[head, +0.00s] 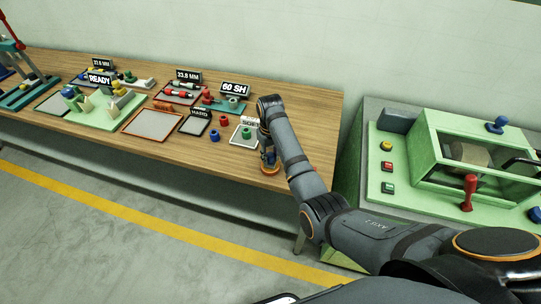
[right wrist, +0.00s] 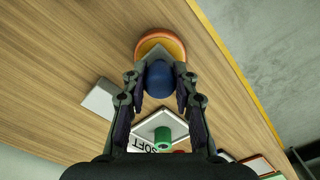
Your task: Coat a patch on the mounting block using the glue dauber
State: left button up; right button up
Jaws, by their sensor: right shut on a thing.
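My right gripper (right wrist: 160,82) is shut on a blue rounded piece (right wrist: 158,75), probably the glue dauber's handle. Just past the fingertips are a grey square-edged part and an orange-red round piece (right wrist: 150,44), at the table's right end. In the head view this orange piece (head: 270,170) shows below my right gripper (head: 268,156). Whether the blue piece is apart from the orange one cannot be told. The mounting block cannot be identified with certainty; a green fixture with blocks (head: 105,119) stands at the left by the READY sign. My left gripper is not in view.
A white SOFT plate with a green cylinder (right wrist: 163,138) lies close to my right gripper. Red (head: 224,121) and blue (head: 215,135) pieces and an orange-rimmed tray (head: 126,130) lie farther left. A green machine (head: 440,165) stands right of the table.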

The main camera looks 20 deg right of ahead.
aim_at(271, 155)
jog(key=shift+s+f+p, duration=0.15)
jog(key=shift+f+p, duration=0.05)
jog(key=shift+p, duration=0.15)
dwell(1.3)
jog(key=shift+r, duration=0.15)
notch_tip(271, 155, up, 7)
jog(key=p, duration=0.8)
jog(key=shift+p, duration=0.4)
